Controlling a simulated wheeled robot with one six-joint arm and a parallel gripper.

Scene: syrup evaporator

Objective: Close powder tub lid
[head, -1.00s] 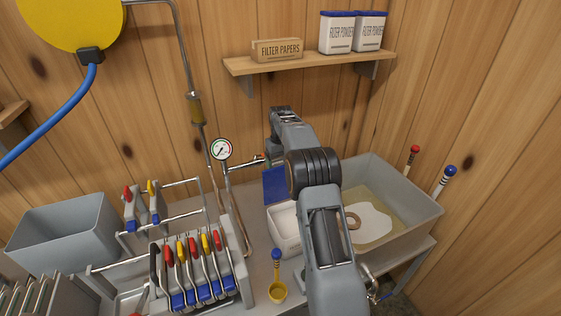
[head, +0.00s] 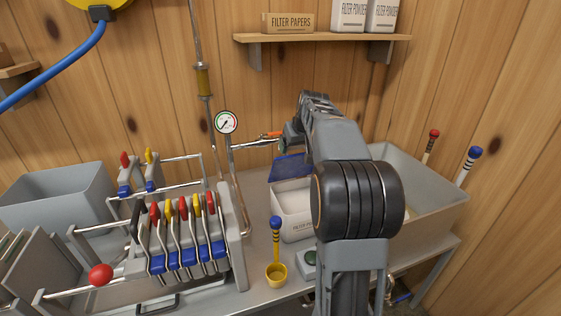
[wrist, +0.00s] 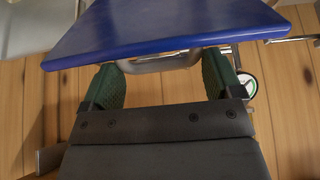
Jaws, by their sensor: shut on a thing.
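The white powder tub (head: 293,222) stands on the bench left of my arm, open at the top with pale powder inside. Its blue lid (head: 291,168) is raised at the tub's far side, tilted, and partly hidden by my arm. In the wrist view, the lid (wrist: 165,30) fills the top of the picture. My gripper (wrist: 165,72) has its green fingers at a grey bar on the lid's edge and is shut on the lid. In the head view, the fingers are mostly hidden behind my wrist.
A yellow scoop (head: 277,272) with a blue-topped handle stands in front of the tub. A filter press (head: 185,255) is at left. A pressure gauge (head: 227,122) and pipe rise near the lid. A grey basin (head: 430,205) lies right of my arm; a shelf (head: 320,38) is above.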

